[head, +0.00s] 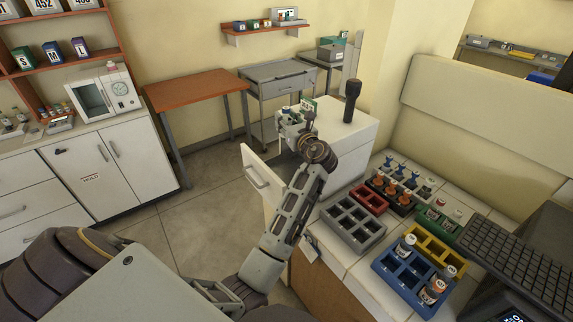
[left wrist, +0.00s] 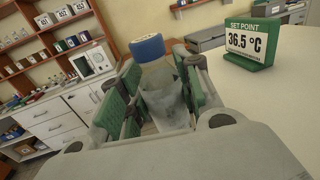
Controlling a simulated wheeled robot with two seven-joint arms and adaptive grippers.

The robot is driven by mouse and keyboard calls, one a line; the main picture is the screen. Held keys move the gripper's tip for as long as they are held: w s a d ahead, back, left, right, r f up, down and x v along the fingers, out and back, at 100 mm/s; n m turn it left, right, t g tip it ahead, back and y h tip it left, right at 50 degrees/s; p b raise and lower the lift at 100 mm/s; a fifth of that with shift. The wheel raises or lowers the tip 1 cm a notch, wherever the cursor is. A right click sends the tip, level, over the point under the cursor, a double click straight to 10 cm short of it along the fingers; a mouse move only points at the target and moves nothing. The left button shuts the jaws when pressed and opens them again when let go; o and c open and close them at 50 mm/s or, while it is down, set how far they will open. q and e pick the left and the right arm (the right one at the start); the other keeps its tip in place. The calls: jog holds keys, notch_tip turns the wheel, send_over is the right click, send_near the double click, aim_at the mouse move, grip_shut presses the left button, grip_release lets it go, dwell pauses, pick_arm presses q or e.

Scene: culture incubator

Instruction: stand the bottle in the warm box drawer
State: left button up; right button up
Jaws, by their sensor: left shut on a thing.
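My left gripper (head: 294,122) is over the far left part of a white box (head: 345,135) in the head view. In the left wrist view its green-padded fingers (left wrist: 163,92) are shut on a translucent bottle (left wrist: 160,82) with a blue cap (left wrist: 148,47). The bottle's lower part is hidden by the gripper body. The drawer (head: 257,178) of the white box is pulled out to the left, with its front and handle showing. My arm and gripper hide most of the drawer's inside. My right gripper is not in view.
A green set-point sign reading 36.5 °C (left wrist: 250,45) stands on the white top beside the gripper. A dark upright object (head: 351,102) stands on the box. Grey, red and blue racks (head: 353,225) cover the near counter. The floor left of the drawer is clear.

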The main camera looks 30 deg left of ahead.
pick_arm(q)
notch_tip(320, 180, down, 15)
dwell(0.5)
jog(key=shift+f, duration=2.05)
jog(key=shift+f, duration=0.5)
